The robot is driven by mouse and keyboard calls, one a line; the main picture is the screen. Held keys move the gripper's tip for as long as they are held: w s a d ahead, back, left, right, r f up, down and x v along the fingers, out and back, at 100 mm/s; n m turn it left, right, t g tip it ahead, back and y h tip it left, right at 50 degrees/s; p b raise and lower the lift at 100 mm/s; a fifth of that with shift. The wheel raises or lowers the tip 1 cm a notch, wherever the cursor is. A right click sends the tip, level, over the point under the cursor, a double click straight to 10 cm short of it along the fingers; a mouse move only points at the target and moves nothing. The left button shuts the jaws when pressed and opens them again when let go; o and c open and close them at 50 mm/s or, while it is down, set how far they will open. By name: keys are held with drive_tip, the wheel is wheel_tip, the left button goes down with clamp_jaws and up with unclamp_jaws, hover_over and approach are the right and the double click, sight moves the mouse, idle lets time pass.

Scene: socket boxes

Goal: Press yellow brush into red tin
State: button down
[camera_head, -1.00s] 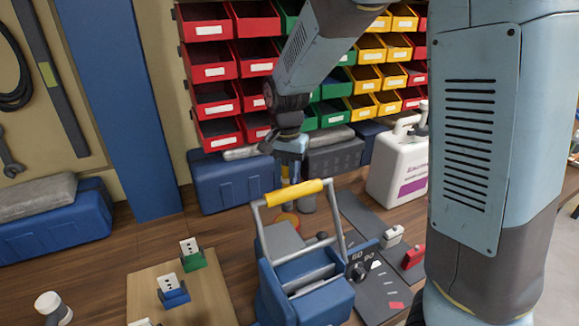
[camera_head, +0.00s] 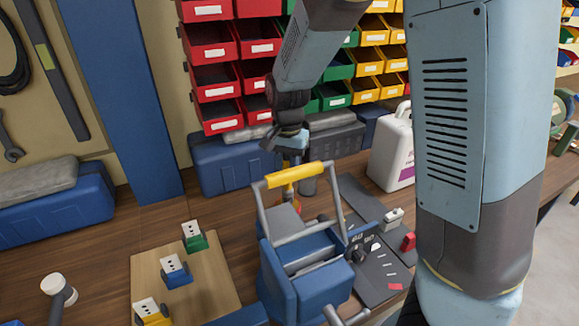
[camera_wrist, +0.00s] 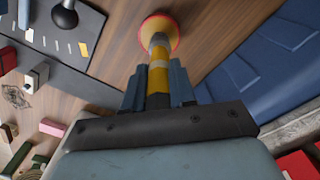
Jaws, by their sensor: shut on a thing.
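My gripper (camera_wrist: 157,78) is shut on the yellow brush (camera_wrist: 158,73), gripping its yellow shaft between both fingers. In the wrist view the brush's grey end reaches over the red tin (camera_wrist: 173,21), seen as a round red rim with an orange-yellow inside. The end overlaps the tin's face; I cannot tell how deep it sits or whether it touches. In the head view my gripper (camera_head: 291,143) is behind the blue tool caddy, and the caddy's yellow handle partly hides the brush and tin.
The blue caddy (camera_head: 305,255) with its yellow handle (camera_head: 295,176) stands in front of my gripper. A grey cylinder stands just right of the brush. Blue cases (camera_head: 232,168) line the wall behind. A board with sockets (camera_head: 150,270) lies left; a white canister (camera_head: 392,150) stands right.

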drive_tip(key=shift+f, duration=0.55)
idle(1.6)
drive_tip(key=shift+r, duration=0.1)
drive_tip(key=shift+r, duration=3.45)
